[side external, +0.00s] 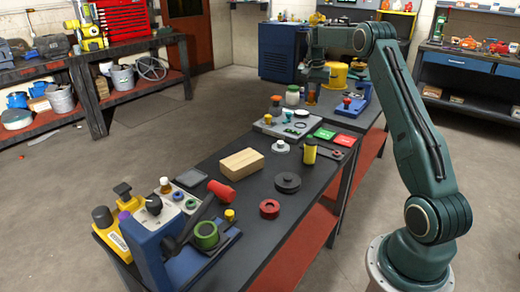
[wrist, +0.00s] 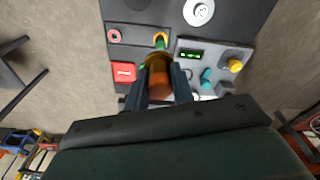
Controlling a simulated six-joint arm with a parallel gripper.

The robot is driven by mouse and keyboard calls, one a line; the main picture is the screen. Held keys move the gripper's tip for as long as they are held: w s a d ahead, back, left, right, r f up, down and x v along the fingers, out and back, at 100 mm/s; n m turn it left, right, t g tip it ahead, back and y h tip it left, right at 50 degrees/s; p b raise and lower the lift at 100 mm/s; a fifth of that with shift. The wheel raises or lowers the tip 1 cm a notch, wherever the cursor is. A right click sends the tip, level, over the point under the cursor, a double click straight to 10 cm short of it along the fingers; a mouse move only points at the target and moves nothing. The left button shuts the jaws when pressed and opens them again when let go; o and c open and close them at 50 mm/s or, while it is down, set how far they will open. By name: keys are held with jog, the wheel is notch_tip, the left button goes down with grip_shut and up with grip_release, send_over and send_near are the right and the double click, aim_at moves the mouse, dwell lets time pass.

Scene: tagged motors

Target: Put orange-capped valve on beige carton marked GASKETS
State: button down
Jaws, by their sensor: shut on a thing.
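My gripper (wrist: 160,74) is shut on the orange-capped valve (wrist: 160,84), whose orange-brown body shows between the two fingers in the wrist view. In the side view my gripper (side external: 313,84) is above the far part of the bench, and the held valve is small and mostly hidden there. A beige carton (side external: 241,163) lies flat on the middle of the near bench, well apart from my gripper. I cannot read any marking on it at this size. I do not make out the carton in the wrist view.
A grey panel with small fittings (side external: 272,127) and green and red squares (side external: 346,140) lie beyond the carton. A yellow cylinder (side external: 310,151), a dark disc (side external: 287,183) and a red ring (side external: 269,208) stand right of it. A blue machine (side external: 150,250) and a red-headed mallet (side external: 221,191) are nearer.

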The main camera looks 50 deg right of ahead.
jog(key=w+a+r+n, duration=0.2)
jog(key=w+a+n, duration=0.1)
jog(key=w+a, duration=0.65)
notch_tip(320, 180, up, 2)
jog(key=n, duration=0.4)
send_over(242, 158)
jog(key=shift+t+y, duration=0.3)
jog(key=shift+t, duration=0.1)
jog(key=f, duration=2)
jog(key=shift+s+a, duration=0.15)
jog(key=shift+a, duration=0.05)
jog(key=shift+f, duration=0.15)
jog(key=c, duration=1.2)
grip_release()
jog(key=r, duration=0.8)
jog(key=s+r, duration=0.1)
jog(key=r, duration=0.3)
jog(key=shift+s+a+r, duration=0.1)
jog(key=shift+a+r, duration=0.05)
jog(key=shift+a, duration=0.25)
